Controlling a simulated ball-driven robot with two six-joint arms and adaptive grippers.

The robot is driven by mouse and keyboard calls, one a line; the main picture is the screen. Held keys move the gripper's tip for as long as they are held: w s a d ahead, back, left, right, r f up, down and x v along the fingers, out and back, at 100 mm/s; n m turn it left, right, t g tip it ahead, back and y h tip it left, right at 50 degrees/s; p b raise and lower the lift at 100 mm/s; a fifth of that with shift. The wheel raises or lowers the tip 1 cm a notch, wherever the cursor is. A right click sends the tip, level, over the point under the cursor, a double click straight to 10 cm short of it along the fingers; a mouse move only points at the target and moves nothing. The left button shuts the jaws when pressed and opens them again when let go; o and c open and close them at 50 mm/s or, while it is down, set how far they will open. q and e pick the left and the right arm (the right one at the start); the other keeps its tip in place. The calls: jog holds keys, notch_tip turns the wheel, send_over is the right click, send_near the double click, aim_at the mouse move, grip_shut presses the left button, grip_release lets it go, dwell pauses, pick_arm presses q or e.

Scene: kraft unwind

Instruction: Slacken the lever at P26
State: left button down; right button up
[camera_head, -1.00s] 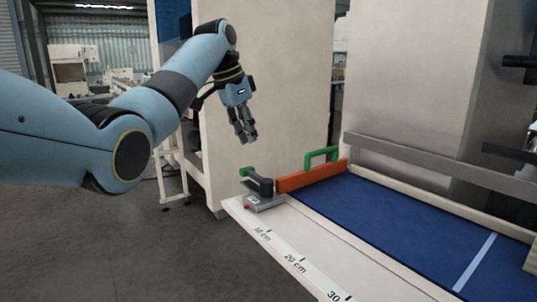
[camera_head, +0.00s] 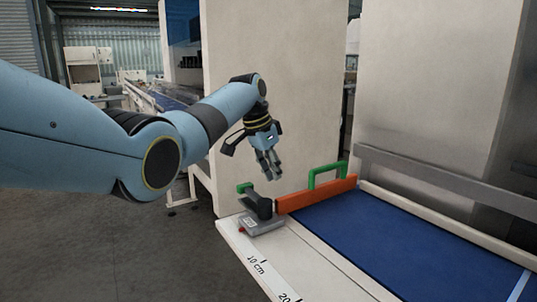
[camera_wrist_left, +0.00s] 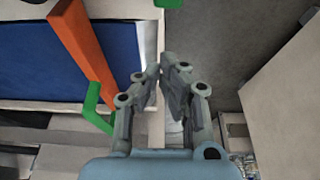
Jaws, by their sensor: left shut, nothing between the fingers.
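A dark clamp lever (camera_head: 259,203) with a green end (camera_head: 244,187) sits on a grey block (camera_head: 262,224) at the near left corner of the table. A small label on the block is too small to read. My left gripper (camera_head: 269,174) is shut and empty, pointing down, above and slightly behind the lever, apart from it. In the left wrist view, the shut fingers (camera_wrist_left: 157,72) show over the table edge, and a green piece (camera_wrist_left: 167,3), likely the lever's end, is cut off at the top. My right gripper is not in view.
An orange fence (camera_head: 316,195) with a green handle (camera_head: 312,180) stands beside the lever at the end of the blue belt (camera_head: 385,237). The fence also shows in the left wrist view (camera_wrist_left: 80,42). A tall pale panel (camera_head: 275,90) rises behind the gripper. A centimetre scale (camera_head: 270,277) runs along the front ledge.

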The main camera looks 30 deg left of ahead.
pick_arm(q)
jog(key=s, duration=0.1)
jog(key=s+a+p, duration=0.2)
jog(key=shift+s+f, duration=0.2)
jog(key=shift+s, duration=0.05)
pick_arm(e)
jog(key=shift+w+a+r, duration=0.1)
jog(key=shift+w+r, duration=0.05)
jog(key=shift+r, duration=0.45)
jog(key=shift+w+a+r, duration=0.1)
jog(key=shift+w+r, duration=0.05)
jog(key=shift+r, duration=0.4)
pick_arm(q)
jog(key=shift+a, duration=0.1)
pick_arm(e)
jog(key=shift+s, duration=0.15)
